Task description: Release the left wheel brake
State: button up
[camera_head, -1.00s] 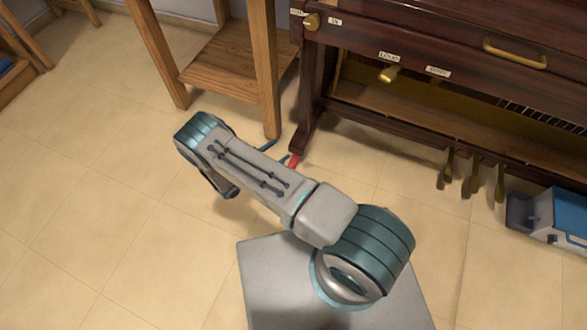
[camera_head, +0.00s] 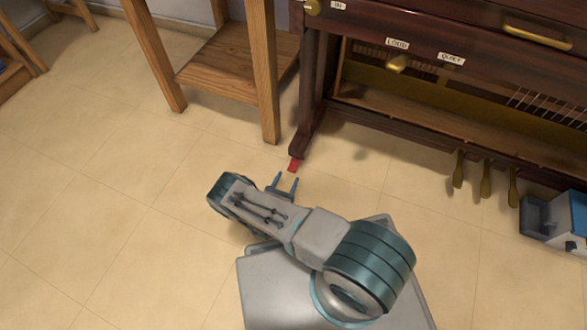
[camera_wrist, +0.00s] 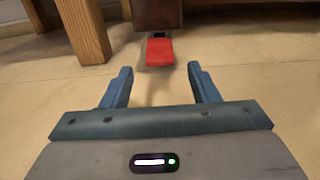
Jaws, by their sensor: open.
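The left wheel brake is a small red tab (camera_head: 294,165) at the foot of the piano's left front leg, just above the floor. In the wrist view the red tab (camera_wrist: 160,52) is near the top centre, ahead of my gripper and between the lines of its fingers. My gripper (camera_head: 283,179) has blue fingers, open and empty, low over the floor just short of the tab. In the wrist view the fingers of my gripper (camera_wrist: 160,72) are wide apart and do not touch the tab.
The brown piano (camera_head: 440,75) stands at the back right, with several labels, brass knobs and pedals (camera_head: 486,180). A wooden stand (camera_head: 268,80) is left of its leg. A blue and white box (camera_head: 560,218) is at the right edge. The tiled floor at left is clear.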

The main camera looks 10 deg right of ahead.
aim_at(293, 166)
jog(key=b+x, duration=0.1)
jog(key=x, duration=0.6)
jog(key=shift+b, duration=0.4)
